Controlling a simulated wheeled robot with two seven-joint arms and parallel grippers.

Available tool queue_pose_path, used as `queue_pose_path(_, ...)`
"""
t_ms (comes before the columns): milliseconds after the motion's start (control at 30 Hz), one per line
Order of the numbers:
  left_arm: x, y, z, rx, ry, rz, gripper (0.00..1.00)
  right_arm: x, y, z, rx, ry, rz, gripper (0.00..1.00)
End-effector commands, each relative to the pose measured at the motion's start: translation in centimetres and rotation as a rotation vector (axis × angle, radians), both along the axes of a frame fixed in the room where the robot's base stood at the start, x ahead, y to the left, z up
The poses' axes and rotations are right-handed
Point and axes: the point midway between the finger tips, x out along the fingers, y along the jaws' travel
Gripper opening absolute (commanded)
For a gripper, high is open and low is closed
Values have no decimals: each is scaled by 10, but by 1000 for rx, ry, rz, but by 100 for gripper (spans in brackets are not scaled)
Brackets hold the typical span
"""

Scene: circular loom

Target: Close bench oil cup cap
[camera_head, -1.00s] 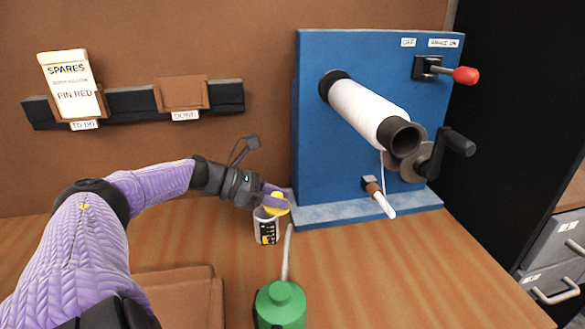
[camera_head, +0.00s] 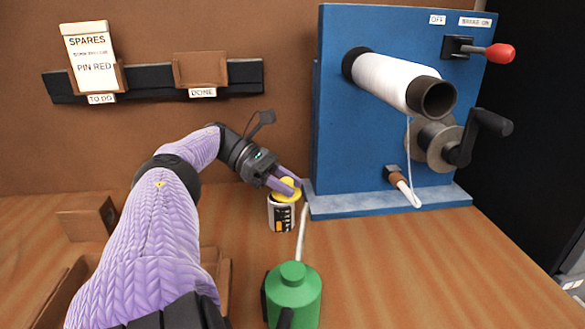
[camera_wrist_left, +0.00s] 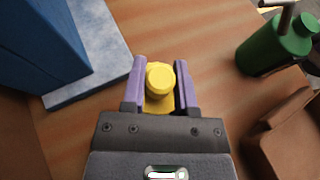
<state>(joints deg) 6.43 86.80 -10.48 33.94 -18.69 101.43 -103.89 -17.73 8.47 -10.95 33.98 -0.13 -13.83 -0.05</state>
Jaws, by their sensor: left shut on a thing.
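The oil cup (camera_head: 282,214) is a small pale cup with a black and orange label, upright on the bench beside the blue machine's base. Its yellow cap (camera_head: 287,188) lies over the cup's mouth. The fingers hide part of it, so I cannot tell if it is fully seated. My left gripper (camera_head: 291,184) reaches down from the upper left with its purple fingers shut on the yellow cap. In the left wrist view the cap's round yellow knob (camera_wrist_left: 160,77) shows between the fingertips (camera_wrist_left: 160,72), and the cup body is hidden. My right gripper is not in view.
A green oil can (camera_head: 293,295) with a long thin spout (camera_head: 301,233) stands close in front of the cup. The blue machine (camera_head: 345,140) with a white spool and crank stands to the right. A brown wooden block (camera_head: 88,219) is at left. Bench at right front is clear.

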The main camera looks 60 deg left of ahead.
Motion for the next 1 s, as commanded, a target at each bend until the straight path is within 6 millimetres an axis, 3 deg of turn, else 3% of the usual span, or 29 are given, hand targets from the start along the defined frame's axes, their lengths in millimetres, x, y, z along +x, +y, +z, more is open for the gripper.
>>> queue_pose_path(267,0,0,1,-2,-1,0,0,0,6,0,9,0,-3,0)
queue_pose_path(300,0,0,1,-2,-1,0,41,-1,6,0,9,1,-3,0)
queue_pose_path(467,0,0,0,-1,0,0,72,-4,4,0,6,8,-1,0)
queue_pose_path(767,0,0,6,0,-2,1,72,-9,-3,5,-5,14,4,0)
queue_pose_path(1000,0,0,67,2,-5,1,72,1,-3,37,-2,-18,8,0)
